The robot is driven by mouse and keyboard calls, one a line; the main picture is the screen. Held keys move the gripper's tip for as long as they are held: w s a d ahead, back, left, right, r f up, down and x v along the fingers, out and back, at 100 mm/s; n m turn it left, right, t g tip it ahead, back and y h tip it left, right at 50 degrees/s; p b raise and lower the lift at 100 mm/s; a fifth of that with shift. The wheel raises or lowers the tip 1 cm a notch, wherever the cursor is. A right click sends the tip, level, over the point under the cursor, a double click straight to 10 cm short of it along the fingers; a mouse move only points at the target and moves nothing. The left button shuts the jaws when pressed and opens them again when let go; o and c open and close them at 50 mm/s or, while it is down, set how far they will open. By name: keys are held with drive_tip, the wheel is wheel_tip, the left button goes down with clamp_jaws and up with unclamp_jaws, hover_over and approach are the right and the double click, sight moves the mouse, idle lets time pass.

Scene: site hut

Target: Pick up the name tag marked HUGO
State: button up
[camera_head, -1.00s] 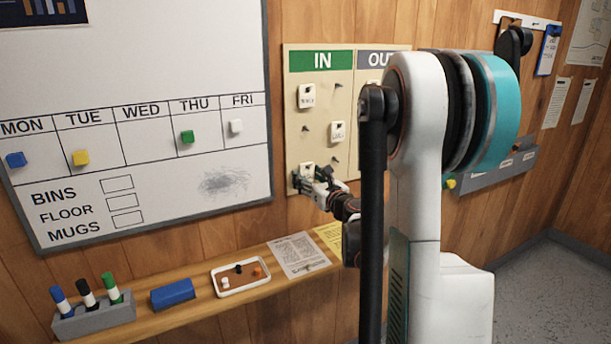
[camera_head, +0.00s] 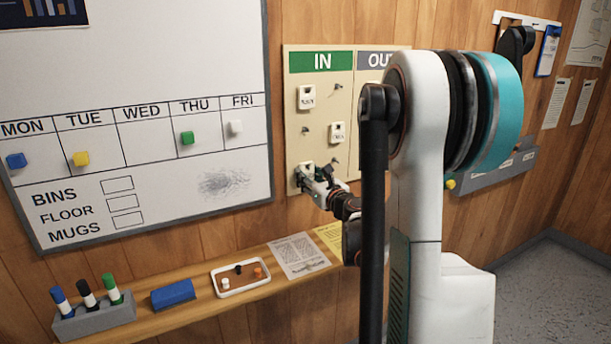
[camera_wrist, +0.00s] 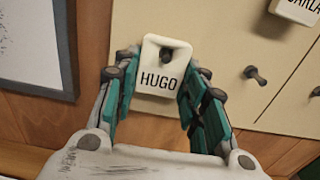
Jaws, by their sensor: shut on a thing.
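The white name tag marked HUGO (camera_wrist: 160,79) hangs by its hole on a peg at the lower left of the IN/OUT board, seen in the wrist view. Its top also shows in the head view (camera_head: 306,169). My gripper (camera_wrist: 160,90) is shut on the HUGO tag, with one teal finger at each side edge. In the head view, my gripper (camera_head: 316,180) is at the board's lower left and hides most of the tag. The cream board (camera_head: 318,115) has a green IN header and a grey OUT header, the latter partly hidden by my arm.
Two other white tags hang in the IN column, one upper left (camera_head: 307,98) and one at mid right (camera_head: 337,132). Bare pegs stick out nearby, one (camera_wrist: 255,75) right of HUGO. Below is a wooden shelf (camera_head: 200,310) with a white tray (camera_head: 241,290).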

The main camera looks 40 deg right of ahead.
drive_tip(key=shift+s, duration=0.1)
idle(0.3)
drive_tip(key=v, duration=0.6)
drive_tip(key=shift+s, duration=0.4)
idle(0.7)
drive_tip(key=shift+a, duration=0.15)
